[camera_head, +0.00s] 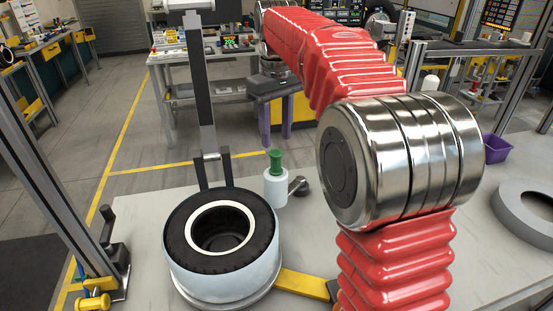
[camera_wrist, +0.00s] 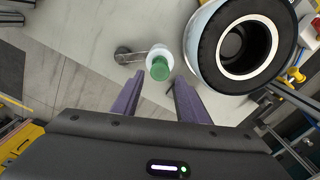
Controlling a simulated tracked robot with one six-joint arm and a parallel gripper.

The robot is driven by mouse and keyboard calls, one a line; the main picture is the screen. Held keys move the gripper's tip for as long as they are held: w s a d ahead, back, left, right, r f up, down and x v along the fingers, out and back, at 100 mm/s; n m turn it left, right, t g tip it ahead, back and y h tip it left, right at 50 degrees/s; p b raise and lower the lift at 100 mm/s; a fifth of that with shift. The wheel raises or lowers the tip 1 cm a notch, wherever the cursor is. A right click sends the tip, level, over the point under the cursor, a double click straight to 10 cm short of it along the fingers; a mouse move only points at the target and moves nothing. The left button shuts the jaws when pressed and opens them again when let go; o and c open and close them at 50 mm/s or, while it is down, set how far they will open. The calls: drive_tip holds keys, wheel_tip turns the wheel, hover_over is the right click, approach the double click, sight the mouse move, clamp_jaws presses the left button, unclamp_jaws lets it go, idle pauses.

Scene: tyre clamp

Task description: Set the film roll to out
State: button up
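The film roll (camera_head: 276,188) is a small white upright cylinder with a green top (camera_head: 275,160), standing on the bench right of the tyre. It also shows in the wrist view (camera_wrist: 159,52), joined by a thin arm to a dark round pivot (camera_wrist: 122,55). My gripper (camera_head: 276,138) has two purple fingers, apart and empty, behind and above the green top. In the wrist view my gripper (camera_wrist: 161,78) points at the green top, which appears between the fingertips; I see no grip on it. The black tyre (camera_head: 258,220) has a pale outer wrap and lies flat.
A grey upright post with a two-pronged fork (camera_head: 213,165) stands behind the tyre. A yellow bar (camera_head: 302,284) lies at the tyre's front right. A lever with yellow knobs (camera_head: 95,300) is at left. A grey ring (camera_head: 528,211) lies at right.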

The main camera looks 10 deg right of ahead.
sight(276, 153)
wheel_tip(276, 153, down, 8)
drive_tip(key=shift+f, duration=0.25)
drive_tip(key=shift+c, duration=0.5)
clamp_jaws()
